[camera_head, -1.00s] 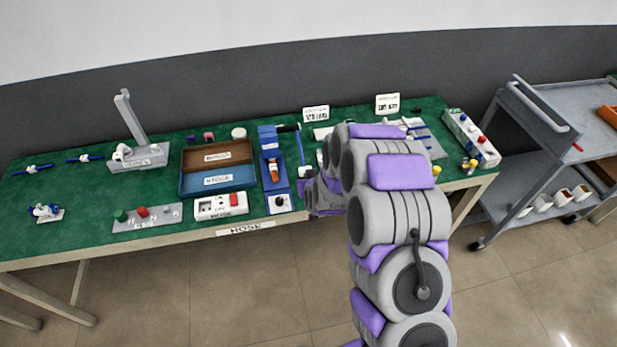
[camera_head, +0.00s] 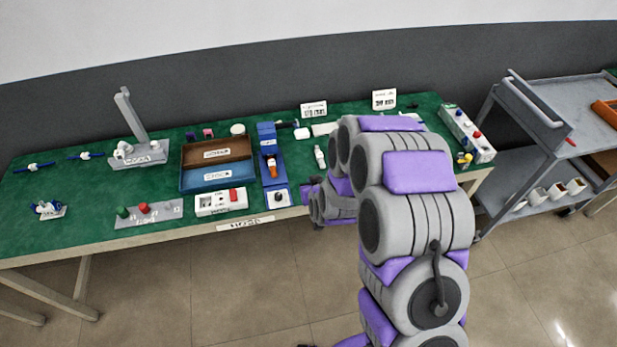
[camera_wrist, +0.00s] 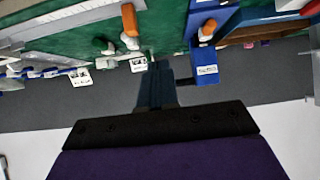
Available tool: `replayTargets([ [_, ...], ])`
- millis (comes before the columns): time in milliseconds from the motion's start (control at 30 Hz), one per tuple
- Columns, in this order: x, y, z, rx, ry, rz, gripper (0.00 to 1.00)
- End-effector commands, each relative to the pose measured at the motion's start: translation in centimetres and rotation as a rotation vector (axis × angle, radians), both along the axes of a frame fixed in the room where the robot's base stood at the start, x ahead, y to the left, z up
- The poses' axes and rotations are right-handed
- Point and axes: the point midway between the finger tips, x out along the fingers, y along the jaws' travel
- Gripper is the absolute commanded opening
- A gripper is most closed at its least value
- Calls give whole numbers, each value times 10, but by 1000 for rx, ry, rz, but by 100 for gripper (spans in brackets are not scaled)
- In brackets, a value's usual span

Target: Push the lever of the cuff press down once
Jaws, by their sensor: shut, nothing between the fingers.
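The cuff press appears to be the blue stand (camera_head: 268,135) near the middle of the bench; it also shows in the wrist view (camera_wrist: 213,60). A dark axle (camera_head: 286,124) sticks out from the right of its tower. The lever appears raised: its white end (camera_head: 301,132) shows beside the axle, and its arm looks foreshortened. In the wrist view a dark blue bar, seemingly the lever arm (camera_wrist: 155,85), runs behind my gripper (camera_wrist: 160,118). My gripper is shut and empty, close to this bar; contact cannot be told. In the head view my arm hides the gripper.
Brown and blue trays (camera_head: 218,179) and a white switch box (camera_head: 221,202) stand left of the press. A small white bottle (camera_head: 319,155) stands to its right. A grey stand with a tall upright bar (camera_head: 131,115) is farther left. A trolley (camera_head: 545,110) stands at right.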

Motion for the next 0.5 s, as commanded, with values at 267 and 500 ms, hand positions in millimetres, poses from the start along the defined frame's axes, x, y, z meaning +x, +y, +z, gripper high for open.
replayTargets([
  [267,-29,-8,18,-2,-2,-2,0],
  [500,-31,-10,19,-8,2,-6,0],
])
